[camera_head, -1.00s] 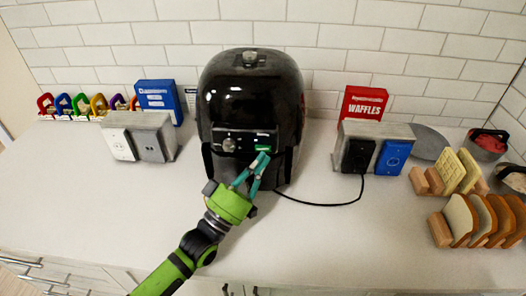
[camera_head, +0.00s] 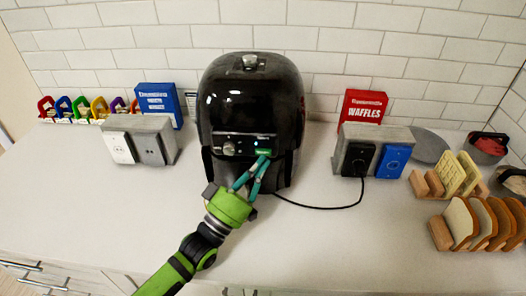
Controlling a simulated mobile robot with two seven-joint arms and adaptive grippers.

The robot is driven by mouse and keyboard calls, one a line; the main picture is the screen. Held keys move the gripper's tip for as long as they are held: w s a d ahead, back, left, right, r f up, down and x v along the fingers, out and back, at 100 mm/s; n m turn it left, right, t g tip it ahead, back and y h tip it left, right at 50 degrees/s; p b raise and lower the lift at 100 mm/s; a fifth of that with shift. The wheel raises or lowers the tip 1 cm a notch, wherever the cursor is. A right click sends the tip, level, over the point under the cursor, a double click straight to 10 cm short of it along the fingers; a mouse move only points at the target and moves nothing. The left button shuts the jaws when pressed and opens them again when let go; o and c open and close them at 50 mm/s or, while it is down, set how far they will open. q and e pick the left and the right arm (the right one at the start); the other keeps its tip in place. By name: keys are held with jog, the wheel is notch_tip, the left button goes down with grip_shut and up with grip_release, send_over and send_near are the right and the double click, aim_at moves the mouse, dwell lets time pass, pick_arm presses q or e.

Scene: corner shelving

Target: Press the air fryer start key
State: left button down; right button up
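The black air fryer (camera_head: 250,98) stands upright on the counter against the tiled wall. Its front panel has a round dial (camera_head: 229,149) on the left and a small green-lit start key (camera_head: 264,151) on the right. My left gripper (camera_head: 264,160) reaches up from below in front of the fryer. Its two teal fingers come together at the tips, just under the green key, with nothing seen between them. I cannot tell whether the tips touch the key or panel. My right gripper is not in view.
A grey outlet block (camera_head: 166,127) stands left of the fryer, another (camera_head: 376,130) right of it. A black cord (camera_head: 325,207) runs from the right block to the fryer. Bread racks (camera_head: 440,235) stand at the right. The counter's front left (camera_head: 90,215) is clear.

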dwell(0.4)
pick_arm(q)
jog(key=shift+w, duration=0.45)
jog(key=shift+w+b, duration=0.3)
jog(key=shift+b, duration=0.15)
dwell(0.6)
jog(key=shift+s+p, duration=0.4)
jog(key=shift+s, duration=0.35)
jog(key=s+p, duration=0.2)
jog(key=s, duration=0.3)
jog(key=shift+a, duration=0.1)
